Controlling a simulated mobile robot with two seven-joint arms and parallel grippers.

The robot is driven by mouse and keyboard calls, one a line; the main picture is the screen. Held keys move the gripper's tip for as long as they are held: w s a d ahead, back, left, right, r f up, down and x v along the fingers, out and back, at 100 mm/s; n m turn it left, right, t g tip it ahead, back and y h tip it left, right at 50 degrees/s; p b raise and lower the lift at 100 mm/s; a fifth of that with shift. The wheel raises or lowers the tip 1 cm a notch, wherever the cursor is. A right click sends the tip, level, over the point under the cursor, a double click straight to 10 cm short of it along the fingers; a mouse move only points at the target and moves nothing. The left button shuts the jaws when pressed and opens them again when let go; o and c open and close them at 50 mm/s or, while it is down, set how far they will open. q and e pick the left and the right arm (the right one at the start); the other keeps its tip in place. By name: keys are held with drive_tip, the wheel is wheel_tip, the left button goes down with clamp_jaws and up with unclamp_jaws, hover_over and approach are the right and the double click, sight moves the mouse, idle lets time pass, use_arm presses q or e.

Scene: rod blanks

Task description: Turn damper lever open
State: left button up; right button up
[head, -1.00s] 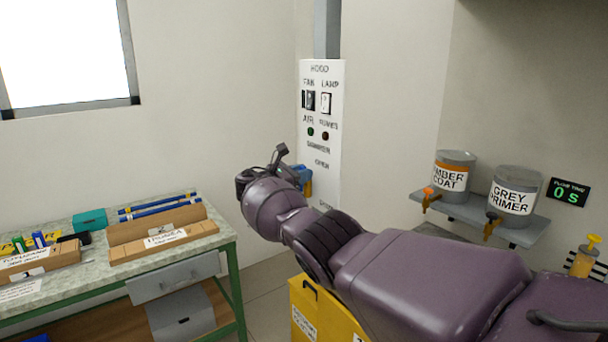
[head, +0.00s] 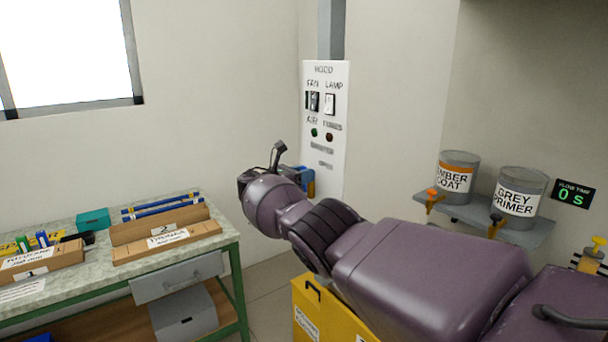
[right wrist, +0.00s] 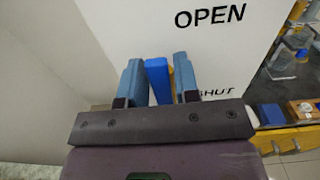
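The damper lever (right wrist: 158,80) is a blue bar in the right wrist view, in front of the white hood panel (right wrist: 225,50). The word OPEN is above and right of it, SHUT lower right. My right gripper (right wrist: 157,62) has one finger on each side of the lever. The left finger looks close to or against it; a narrow gap with something yellow behind shows on the right. The gripper looks open around the lever. In the head view my right gripper (head: 303,181) is at the panel's lower part and mostly hides the lever. My left gripper is out of view.
A workbench (head: 225,232) with labelled wooden racks stands at left. A yellow bin (head: 308,312) is below my right arm. An amber coat can (head: 455,178) and a grey primer can (head: 518,200) stand on a wall shelf at right.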

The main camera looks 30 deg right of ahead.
drive_tip(key=shift+o, duration=1.1)
drive_tip(key=shift+a, duration=0.1)
drive_tip(key=a, duration=1)
drive_tip(key=shift+s+a+p, duration=0.3)
drive_tip(key=shift+s, duration=0.1)
